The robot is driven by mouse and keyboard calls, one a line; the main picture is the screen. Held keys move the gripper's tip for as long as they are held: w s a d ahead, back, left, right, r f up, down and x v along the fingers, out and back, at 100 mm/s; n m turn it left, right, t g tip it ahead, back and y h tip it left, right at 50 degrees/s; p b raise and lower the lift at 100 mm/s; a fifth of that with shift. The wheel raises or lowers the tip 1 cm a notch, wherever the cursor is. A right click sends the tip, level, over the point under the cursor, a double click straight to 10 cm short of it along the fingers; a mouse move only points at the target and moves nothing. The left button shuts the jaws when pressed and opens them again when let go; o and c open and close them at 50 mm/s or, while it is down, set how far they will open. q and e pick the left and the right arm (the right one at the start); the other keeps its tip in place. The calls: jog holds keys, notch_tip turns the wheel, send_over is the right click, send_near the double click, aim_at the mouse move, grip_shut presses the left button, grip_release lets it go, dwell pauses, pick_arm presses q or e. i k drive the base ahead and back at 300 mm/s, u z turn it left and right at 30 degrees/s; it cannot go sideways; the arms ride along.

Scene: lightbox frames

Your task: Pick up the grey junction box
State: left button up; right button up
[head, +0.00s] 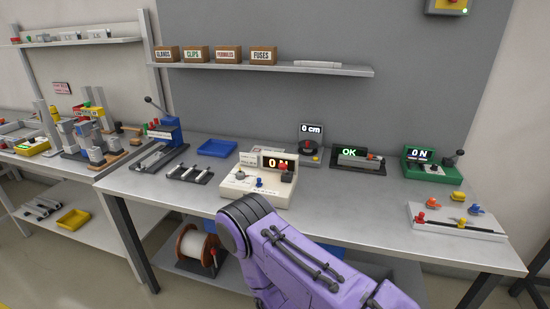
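I cannot single out a grey junction box for certain. Small grey boxy items (71,37) sit on the upper left shelf, too small to identify. A flat light-grey piece (317,64) lies at the right of the middle shelf. A purple and dark arm of mine reaches in from the bottom and covers part of the bench's front edge. No gripper fingers show on it, and my other arm does not show.
The grey workbench (375,203) carries a cream "0 N" tester (245,188), a green tester (432,166), a blue tray (217,148) and a white fixture (455,224). Labelled cartons (196,54) stand on the shelf. A cable reel (196,244) is below. Another cluttered bench stands left.

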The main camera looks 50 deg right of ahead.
aim_at(374, 164)
jog(key=u, duration=0.6)
jog(key=k, duration=0.95)
jog(key=z, duration=1)
